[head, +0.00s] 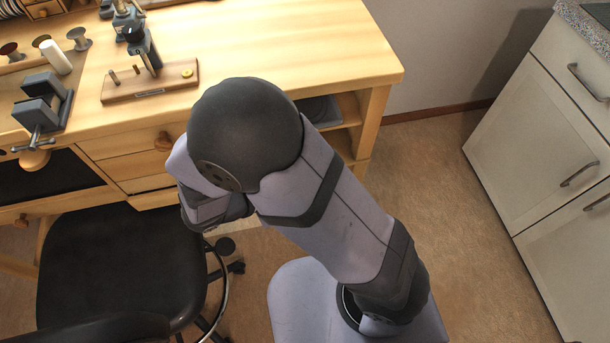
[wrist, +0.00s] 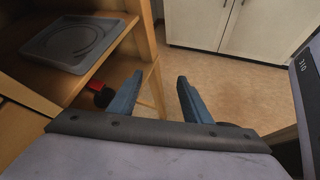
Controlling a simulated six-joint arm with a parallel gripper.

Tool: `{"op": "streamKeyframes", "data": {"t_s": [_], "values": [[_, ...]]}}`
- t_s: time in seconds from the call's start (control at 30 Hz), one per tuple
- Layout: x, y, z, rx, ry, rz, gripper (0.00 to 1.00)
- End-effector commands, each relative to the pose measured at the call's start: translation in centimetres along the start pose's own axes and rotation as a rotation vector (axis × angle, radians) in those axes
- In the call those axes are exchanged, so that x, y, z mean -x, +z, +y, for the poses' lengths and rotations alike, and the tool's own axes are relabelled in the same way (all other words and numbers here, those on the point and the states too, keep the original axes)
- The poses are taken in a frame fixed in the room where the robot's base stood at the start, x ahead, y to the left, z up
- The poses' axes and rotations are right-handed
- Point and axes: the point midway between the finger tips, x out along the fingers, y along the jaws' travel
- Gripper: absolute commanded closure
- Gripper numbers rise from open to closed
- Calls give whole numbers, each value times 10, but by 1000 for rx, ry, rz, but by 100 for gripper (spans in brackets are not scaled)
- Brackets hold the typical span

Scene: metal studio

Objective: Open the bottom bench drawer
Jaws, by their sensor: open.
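The wooden bench (head: 290,52) fills the upper left of the head view. Its stack of drawers is left of my arm, and the upper drawer front (head: 120,142) has a round wooden knob (head: 163,141). A lower drawer front (head: 152,199) shows partly at the bottom of the stack; my arm and the chair hide the rest, and its knob is not seen. My gripper (wrist: 159,84) shows in the wrist view with two blue fingers apart and nothing between them. It is beside the bench's open shelves and a wooden leg. My arm hides it in the head view.
A black chair (head: 115,262) stands in front of the bench, close to the drawers. A grey tray (wrist: 75,43) lies on an open shelf. White cabinets (head: 535,140) stand at the right. The floor (head: 425,165) between bench and cabinets is clear.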

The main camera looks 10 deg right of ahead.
Motion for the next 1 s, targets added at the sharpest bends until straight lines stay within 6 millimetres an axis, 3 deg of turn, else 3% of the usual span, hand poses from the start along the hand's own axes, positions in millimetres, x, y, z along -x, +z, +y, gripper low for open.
{"op": "streamKeyframes", "data": {"t_s": [0.27, 0.47, 0.77, 1.0], "values": [[0, -2, 0, 3, 5, 0, 56], [3, -33, -5, 40, 60, 13, 56], [16, -144, -38, 211, 272, 35, 56], [40, -233, -57, 374, 543, 34, 56]]}}
